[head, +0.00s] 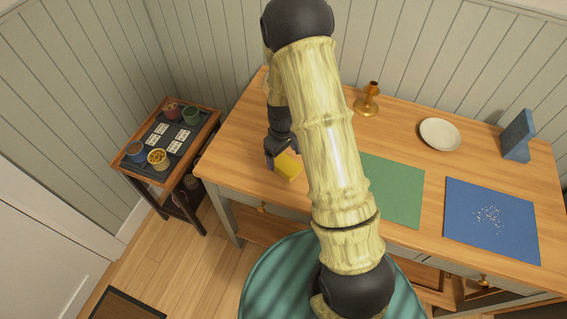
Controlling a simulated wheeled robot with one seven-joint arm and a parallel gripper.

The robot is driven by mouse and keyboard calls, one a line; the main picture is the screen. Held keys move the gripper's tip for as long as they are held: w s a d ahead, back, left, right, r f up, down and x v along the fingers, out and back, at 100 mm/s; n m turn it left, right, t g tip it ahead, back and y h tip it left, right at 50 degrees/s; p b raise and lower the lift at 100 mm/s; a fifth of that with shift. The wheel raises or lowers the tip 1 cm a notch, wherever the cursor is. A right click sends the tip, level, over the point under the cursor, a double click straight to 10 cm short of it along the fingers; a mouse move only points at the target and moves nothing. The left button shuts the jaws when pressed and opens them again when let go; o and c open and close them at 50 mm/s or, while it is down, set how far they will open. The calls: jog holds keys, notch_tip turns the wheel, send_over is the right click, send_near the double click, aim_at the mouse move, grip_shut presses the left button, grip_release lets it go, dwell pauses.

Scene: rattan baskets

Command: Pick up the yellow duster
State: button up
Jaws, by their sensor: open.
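The yellow duster (289,167) is a small yellow block on the left part of the wooden table, near its front edge. My gripper (272,158) is dark and open, pointing down just beside the duster's left and back side. My arm hides part of the gripper and the table behind it. I cannot tell whether a finger touches the duster, or how the far finger sits.
A brass candlestick (367,101), a white plate (440,134) and an upright blue block (517,136) stand at the back. A green mat (398,190) and a blue mat (491,238) with white specks lie rightward. A side table (205,138) with small baskets stands left.

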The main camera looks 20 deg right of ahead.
aim_at(283, 161)
jog(key=shift+d+f+p, duration=0.1)
jog(key=shift+f+p, duration=0.45)
jog(key=shift+f, duration=1.6)
jog(key=c, duration=1.2)
jog(key=shift+o, duration=0.2)
jog(key=shift+r, duration=0.15)
notch_tip(283, 161, up, 10)
jog(key=b, duration=0.1)
jog(key=shift+b, duration=0.4)
